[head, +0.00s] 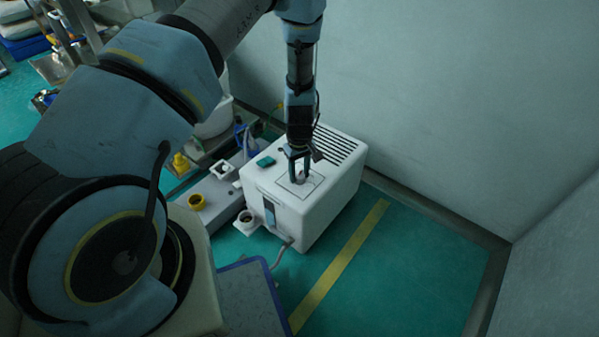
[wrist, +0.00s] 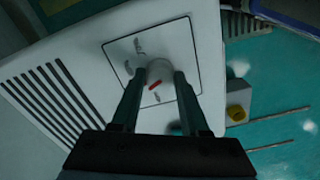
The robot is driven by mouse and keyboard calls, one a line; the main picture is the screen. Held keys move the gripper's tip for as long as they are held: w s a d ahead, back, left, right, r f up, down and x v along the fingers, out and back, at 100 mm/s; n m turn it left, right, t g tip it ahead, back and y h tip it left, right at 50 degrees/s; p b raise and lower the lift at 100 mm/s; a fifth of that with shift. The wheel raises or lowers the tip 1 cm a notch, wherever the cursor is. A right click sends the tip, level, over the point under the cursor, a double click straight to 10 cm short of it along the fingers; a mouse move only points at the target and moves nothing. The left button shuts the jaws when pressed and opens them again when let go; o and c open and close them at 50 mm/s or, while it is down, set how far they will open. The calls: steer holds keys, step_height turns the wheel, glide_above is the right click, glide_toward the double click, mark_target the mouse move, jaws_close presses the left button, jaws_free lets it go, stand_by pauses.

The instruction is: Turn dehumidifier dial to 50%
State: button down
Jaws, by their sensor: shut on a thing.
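The dehumidifier (head: 318,214) is a white box on the floor near the wall, with a slatted vent on its top. Its dial (wrist: 159,74) is a round light knob with a red mark, set in a black-outlined square panel with small labels too blurred to read. My gripper (head: 299,178) reaches straight down onto the panel. In the wrist view its two fingers (wrist: 160,82) stand on either side of the dial, shut on it. The fingers hide part of the dial's sides.
A green object (head: 265,161) lies on the dehumidifier's top, left of the panel. A yellow-rimmed cup (head: 197,202) and a yellow bottle (head: 180,162) stand to the left. A hose (head: 283,252) runs along the floor in front. The wall (head: 430,110) is close behind; the floor at right is clear.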

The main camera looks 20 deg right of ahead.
mark_target(299, 174)
steer(key=shift+c, duration=2.1)
jaws_free()
steer(key=shift+r, duration=0.1)
step_height(299, 174, up, 11)
steer(key=p, duration=0.2)
steer(key=shift+f, duration=0.2)
